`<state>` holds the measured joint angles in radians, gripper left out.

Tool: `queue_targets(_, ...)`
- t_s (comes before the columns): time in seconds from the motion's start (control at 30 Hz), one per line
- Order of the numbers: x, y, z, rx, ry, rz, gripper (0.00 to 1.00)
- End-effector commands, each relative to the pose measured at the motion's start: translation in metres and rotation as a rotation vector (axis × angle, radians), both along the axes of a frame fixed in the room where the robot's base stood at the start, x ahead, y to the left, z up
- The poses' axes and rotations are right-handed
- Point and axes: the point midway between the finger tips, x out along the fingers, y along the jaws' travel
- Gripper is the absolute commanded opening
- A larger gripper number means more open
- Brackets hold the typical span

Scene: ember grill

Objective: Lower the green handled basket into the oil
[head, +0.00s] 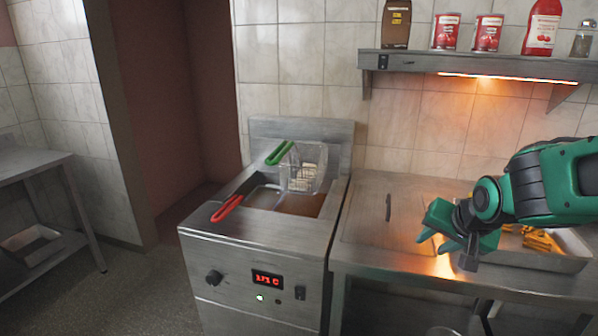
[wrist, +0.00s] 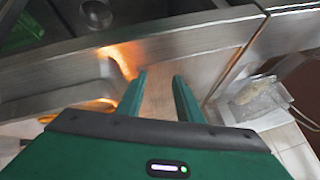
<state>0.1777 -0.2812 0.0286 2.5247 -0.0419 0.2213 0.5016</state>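The green handled basket (head: 303,172) is a wire mesh basket at the back right of the fryer (head: 262,255), raised above the oil (head: 300,204). Pale food shows inside it. Its green handle (head: 279,152) points to the left. My gripper (head: 440,241) is over the counter to the right of the fryer, well apart from the basket. In the wrist view its two fingers (wrist: 159,76) are apart with nothing between them.
A red handle (head: 227,208) sticks out at the fryer's front left. A metal tray (head: 570,262) with yellow food is on the counter under my arm. A shelf (head: 470,66) with cans and bottles hangs above. The space above the fryer's front is clear.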

Motion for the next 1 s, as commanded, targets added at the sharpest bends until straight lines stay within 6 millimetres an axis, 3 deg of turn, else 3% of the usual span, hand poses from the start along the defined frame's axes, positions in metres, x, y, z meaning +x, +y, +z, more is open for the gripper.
queue_targets(0.1,0.052,0.058,0.015,0.123,-0.178,0.023,0.33)
queue_targets(0.2,0.084,0.111,0.034,0.272,-0.316,0.040,0.33)
queue_targets(0.4,0.116,0.213,0.081,0.646,-0.523,0.072,0.33)
queue_targets(0.5,0.119,0.249,0.103,0.823,-0.583,0.077,0.33)
queue_targets(0.7,0.115,0.285,0.131,1.044,-0.637,0.079,0.33)
queue_targets(0.87,0.119,0.293,0.137,1.090,-0.648,0.080,0.33)
queue_targets(1.0,0.133,0.301,0.138,1.089,-0.647,0.080,0.33)
